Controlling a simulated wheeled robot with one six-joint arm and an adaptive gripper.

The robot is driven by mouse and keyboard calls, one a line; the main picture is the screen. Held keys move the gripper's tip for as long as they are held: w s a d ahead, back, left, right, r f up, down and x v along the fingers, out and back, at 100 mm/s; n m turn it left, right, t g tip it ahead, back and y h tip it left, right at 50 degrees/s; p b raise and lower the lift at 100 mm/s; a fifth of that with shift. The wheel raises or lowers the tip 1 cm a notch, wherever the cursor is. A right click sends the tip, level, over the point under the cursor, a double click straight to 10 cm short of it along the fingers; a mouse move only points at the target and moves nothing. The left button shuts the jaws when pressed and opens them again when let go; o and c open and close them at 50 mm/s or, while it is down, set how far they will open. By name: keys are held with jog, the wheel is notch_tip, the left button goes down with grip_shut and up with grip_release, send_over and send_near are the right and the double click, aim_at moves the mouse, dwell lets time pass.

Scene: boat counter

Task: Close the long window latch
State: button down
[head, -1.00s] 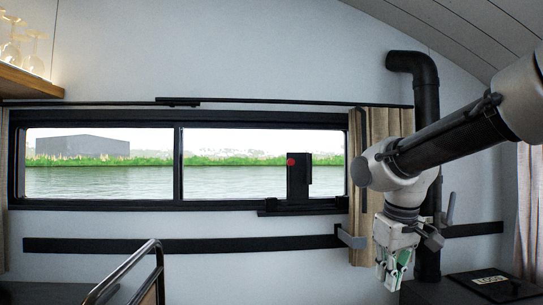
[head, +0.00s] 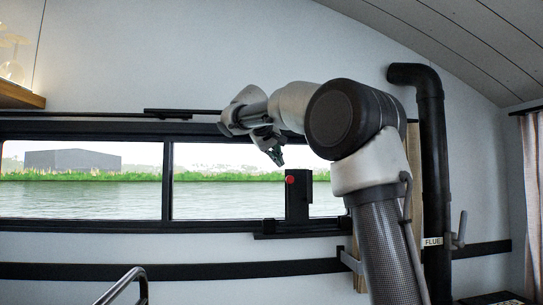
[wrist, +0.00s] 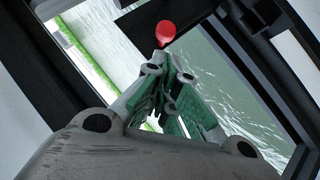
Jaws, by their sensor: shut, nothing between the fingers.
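The window latch shows in the head view as an upright black piece (head: 298,205) with a red knob (head: 290,180), low at the right part of the window. My gripper (head: 277,160) is just above and left of the red knob in that view, tilted down towards it. In the wrist view, the red knob (wrist: 166,32) is just beyond the tips of my gripper (wrist: 164,66). The fingers are shut with nothing between them. I cannot tell whether the fingertips touch the knob. The gripper hides part of the latch in the wrist view.
The wide black-framed window (head: 168,190) has a middle post and looks onto water. A black flue pipe (head: 432,150) stands at the right. A dark rail (head: 180,270) runs below the window. A metal hoop rail (head: 135,276) rises at the front.

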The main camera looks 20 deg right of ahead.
jog(key=x, duration=0.5)
jog(key=shift+w+d+f, duration=0.1)
jog(key=shift+w+d, duration=0.05)
jog(key=shift+d, duration=0.1)
